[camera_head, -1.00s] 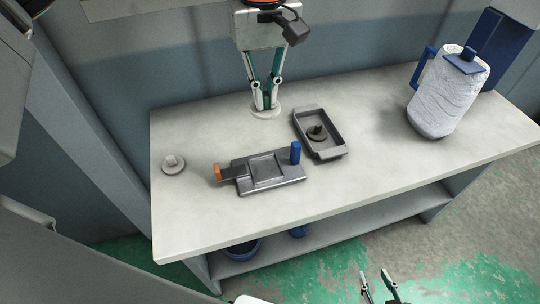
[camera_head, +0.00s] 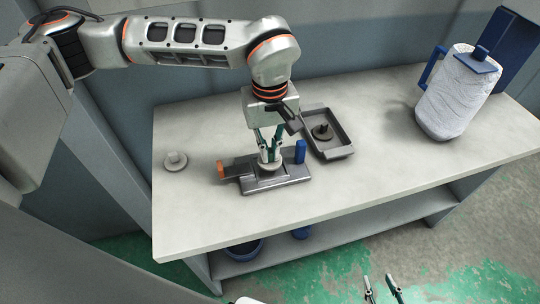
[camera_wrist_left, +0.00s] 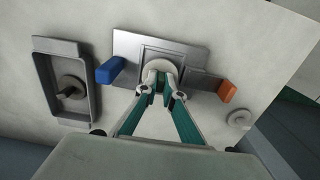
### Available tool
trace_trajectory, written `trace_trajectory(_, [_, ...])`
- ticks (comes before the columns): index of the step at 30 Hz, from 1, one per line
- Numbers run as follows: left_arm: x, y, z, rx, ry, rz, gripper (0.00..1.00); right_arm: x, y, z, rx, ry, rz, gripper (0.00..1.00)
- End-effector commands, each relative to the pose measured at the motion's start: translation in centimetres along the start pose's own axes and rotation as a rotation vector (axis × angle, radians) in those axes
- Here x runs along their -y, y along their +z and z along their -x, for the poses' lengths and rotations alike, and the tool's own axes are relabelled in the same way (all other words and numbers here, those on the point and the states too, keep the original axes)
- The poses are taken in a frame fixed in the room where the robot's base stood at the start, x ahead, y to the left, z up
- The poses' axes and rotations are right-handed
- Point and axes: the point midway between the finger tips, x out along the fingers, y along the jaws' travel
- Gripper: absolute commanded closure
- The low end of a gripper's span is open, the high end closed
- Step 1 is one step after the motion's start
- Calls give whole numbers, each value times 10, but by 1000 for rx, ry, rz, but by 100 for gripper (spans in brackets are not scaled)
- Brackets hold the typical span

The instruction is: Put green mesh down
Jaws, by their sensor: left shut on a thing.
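My left gripper (camera_head: 268,157) is shut on a pale round disc (camera_wrist_left: 161,66) over the recessed middle of a grey metal fixture (camera_head: 292,177). The fixture also shows in the left wrist view (camera_wrist_left: 194,53). The disc is at or just above the recess; I cannot tell whether it touches. The fingers hide part of the disc. I can make out no separate green mesh; the green I see near it is on my fingers. My right gripper (camera_head: 380,284) is at the bottom edge of the head view, its fingers apart and empty, away from the table.
The fixture has a blue handle (camera_head: 300,151) and an orange-ended lever (camera_head: 221,170). A grey tray (camera_head: 344,151) with a dark knobbed piece (camera_head: 322,132) lies behind right. A pale knobbed disc (camera_head: 175,161) is at left, a paper-wrapped jug (camera_head: 455,95) at right. The table's front is clear.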

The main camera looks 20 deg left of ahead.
Motion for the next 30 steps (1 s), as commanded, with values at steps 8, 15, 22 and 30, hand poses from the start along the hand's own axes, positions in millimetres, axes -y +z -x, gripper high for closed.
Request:
trace_trajectory(8, [0, 0, -22, 0, 1, 0, 100, 2, 6, 0, 9, -2, 2, 66])
trace_trajectory(15, [0, 0, -25, 0, 0, 0, 100, 4, 11, 3, 18, -6, -1, 66])
trace_trajectory(22, [0, 0, -25, 0, -1, 0, 76, 5, 11, 3, 17, -7, -1, 66])
trace_trajectory(30, [0, 0, -22, 0, 0, 0, 76, 3, 5, 1, 7, -4, 0, 66])
